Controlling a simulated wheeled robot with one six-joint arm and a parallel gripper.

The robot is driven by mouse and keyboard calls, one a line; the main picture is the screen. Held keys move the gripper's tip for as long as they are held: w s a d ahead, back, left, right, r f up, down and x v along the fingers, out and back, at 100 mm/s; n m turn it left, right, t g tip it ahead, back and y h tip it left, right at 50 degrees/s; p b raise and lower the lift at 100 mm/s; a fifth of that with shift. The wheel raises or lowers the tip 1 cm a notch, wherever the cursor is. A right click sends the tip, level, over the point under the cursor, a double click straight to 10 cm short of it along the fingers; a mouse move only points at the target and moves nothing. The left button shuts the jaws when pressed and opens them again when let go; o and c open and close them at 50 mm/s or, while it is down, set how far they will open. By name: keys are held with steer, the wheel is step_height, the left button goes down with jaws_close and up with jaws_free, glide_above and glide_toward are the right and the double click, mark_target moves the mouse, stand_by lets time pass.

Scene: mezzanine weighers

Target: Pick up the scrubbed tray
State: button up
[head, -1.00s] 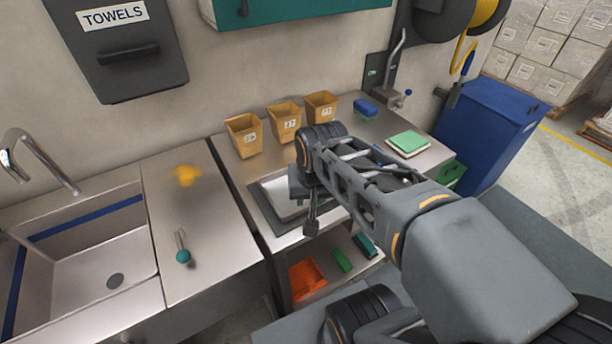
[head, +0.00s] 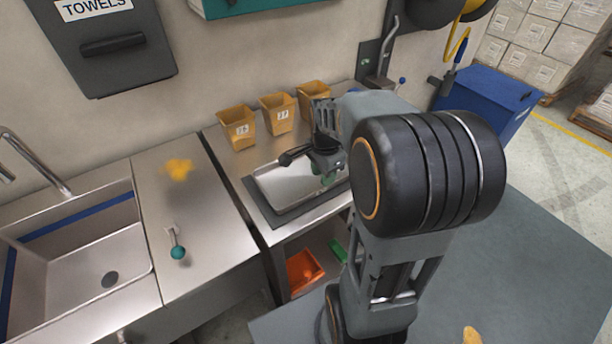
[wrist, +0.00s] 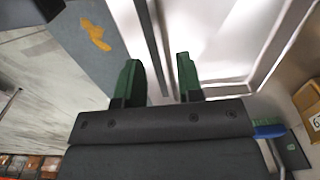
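A shiny metal tray (head: 287,190) lies on a dark mat (head: 268,212) on the steel bench, and its right end is hidden behind my arm. My gripper (head: 328,172) is at the tray's right part in the head view; its fingertips are partly hidden there. In the wrist view, the two green fingers of my gripper (wrist: 161,78) stand apart with a gap between them. The tray (wrist: 208,42) fills the upper middle and right there, its raised rim beside the right finger. Nothing is visibly gripped. I cannot tell whether the fingers touch the rim.
Three yellow bins (head: 277,115) stand along the wall behind the tray. A sink (head: 85,255) and a teal-ended tool (head: 177,250) are to the left. An orange item (head: 303,270) lies on the lower shelf. A blue item (wrist: 269,130) shows at the right in the wrist view.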

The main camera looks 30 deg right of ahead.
mark_target(321, 193)
steer(key=shift+w+f, duration=0.1)
steer(key=shift+f, duration=2.9)
steer(key=shift+c, duration=0.2)
jaws_close()
steer(key=shift+w+r, duration=0.1)
steer(key=shift+r, duration=0.05)
